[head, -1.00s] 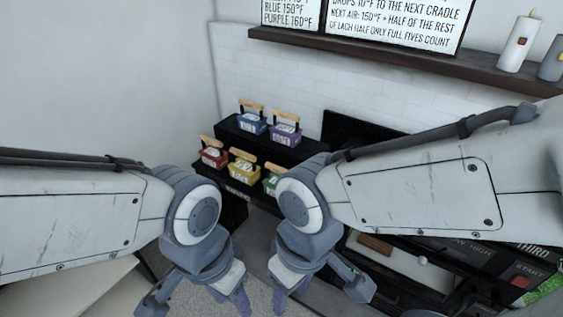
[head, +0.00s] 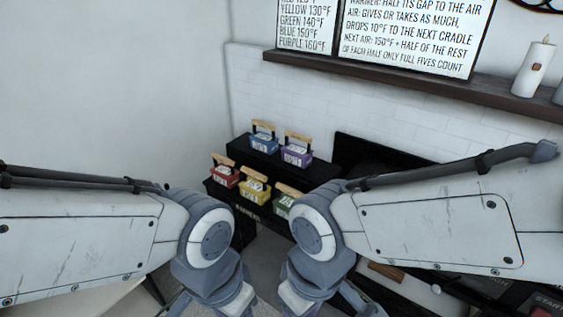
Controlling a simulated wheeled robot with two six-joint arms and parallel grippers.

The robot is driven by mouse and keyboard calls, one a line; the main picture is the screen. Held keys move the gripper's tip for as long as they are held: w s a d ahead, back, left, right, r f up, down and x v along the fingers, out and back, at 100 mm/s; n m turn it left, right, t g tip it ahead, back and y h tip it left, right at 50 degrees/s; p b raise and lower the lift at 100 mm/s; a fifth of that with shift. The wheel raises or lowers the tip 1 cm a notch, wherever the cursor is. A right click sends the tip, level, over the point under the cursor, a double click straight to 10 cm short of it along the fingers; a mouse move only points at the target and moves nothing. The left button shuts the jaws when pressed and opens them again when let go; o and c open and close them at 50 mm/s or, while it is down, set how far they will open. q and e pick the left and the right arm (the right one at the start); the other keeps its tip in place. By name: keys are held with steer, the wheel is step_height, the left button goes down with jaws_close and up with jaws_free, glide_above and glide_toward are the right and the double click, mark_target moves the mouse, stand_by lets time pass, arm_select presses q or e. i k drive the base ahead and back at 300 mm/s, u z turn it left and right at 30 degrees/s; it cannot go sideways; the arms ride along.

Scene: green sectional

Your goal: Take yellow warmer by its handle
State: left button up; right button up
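The yellow warmer (head: 255,194) is a small box with a white label and a raised tan handle (head: 254,174). It stands upright in the front row of a black stepped stand, between the red warmer (head: 223,179) and the green warmer (head: 284,204). The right forearm partly covers the green one. My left gripper (head: 236,302) and my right gripper (head: 301,299) are at the bottom edge, low in front of the stand and apart from the warmers. Their fingertips are cut off by the frame.
The blue warmer (head: 263,141) and purple warmer (head: 296,155) stand on the higher back step. A dark shelf (head: 400,92) above holds text boards and a candle (head: 532,70). A white brick wall is behind. Dark equipment with a START label is at lower right.

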mark_target(257, 191)
steer(key=z, duration=0.05)
steer(key=i, duration=1.55)
steer(key=u, duration=0.2)
